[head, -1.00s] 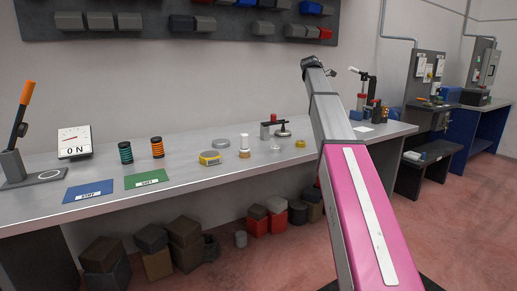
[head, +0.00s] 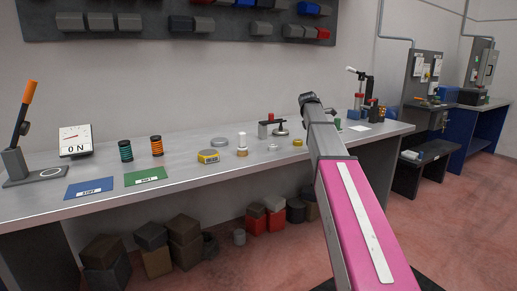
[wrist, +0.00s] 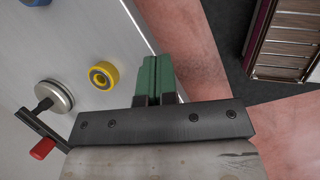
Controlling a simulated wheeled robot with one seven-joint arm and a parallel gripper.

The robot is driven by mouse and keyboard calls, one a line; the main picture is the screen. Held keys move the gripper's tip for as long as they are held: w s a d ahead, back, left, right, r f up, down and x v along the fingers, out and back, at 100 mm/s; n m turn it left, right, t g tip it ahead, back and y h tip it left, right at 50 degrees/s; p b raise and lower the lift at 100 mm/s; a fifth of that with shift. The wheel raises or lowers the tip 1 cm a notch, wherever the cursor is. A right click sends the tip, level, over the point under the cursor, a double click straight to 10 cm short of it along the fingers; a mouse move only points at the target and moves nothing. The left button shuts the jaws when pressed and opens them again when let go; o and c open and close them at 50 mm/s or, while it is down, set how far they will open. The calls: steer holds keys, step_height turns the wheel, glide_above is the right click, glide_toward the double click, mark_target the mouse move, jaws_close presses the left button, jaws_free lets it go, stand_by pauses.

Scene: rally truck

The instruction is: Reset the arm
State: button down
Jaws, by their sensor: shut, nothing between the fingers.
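My gripper (wrist: 158,76) shows in the wrist view with its two green fingers together and nothing between them. In the head view my pink and grey arm reaches up and forward in front of the right part of the workbench (head: 90,208). The arm's far joint is in front of the wall and the bench's back edge. The gripper is mostly hidden behind the arm there.
A yellow ring (wrist: 104,76) and a metal disc (wrist: 54,95) beside a red-tipped lever (wrist: 42,149) are on the bench left of my fingers. An orange-handled lever (head: 22,115), gauge (head: 75,141), coils and mats are at the left. Bins (head: 184,250) sit underneath.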

steer(key=s+a+f+m+y, duration=0.1)
steer(key=s+a+f+m, duration=0.1)
steer(key=s+f+m, duration=0.4)
steer(key=s+a+f+m+g+y, duration=0.1)
steer(key=s+a+f+m, duration=0.2)
steer(key=s+f, duration=1.4)
steer(key=s+a+f+m+g+y, duration=0.1)
steer(key=s+a+f+m, duration=0.2)
steer(key=s+f+m, duration=0.7)
step_height(320, 180, down, 6)
steer(key=shift+s+f+y, duration=0.1)
steer(key=shift+s+y, duration=0.3)
steer(key=shift+s, duration=0.65)
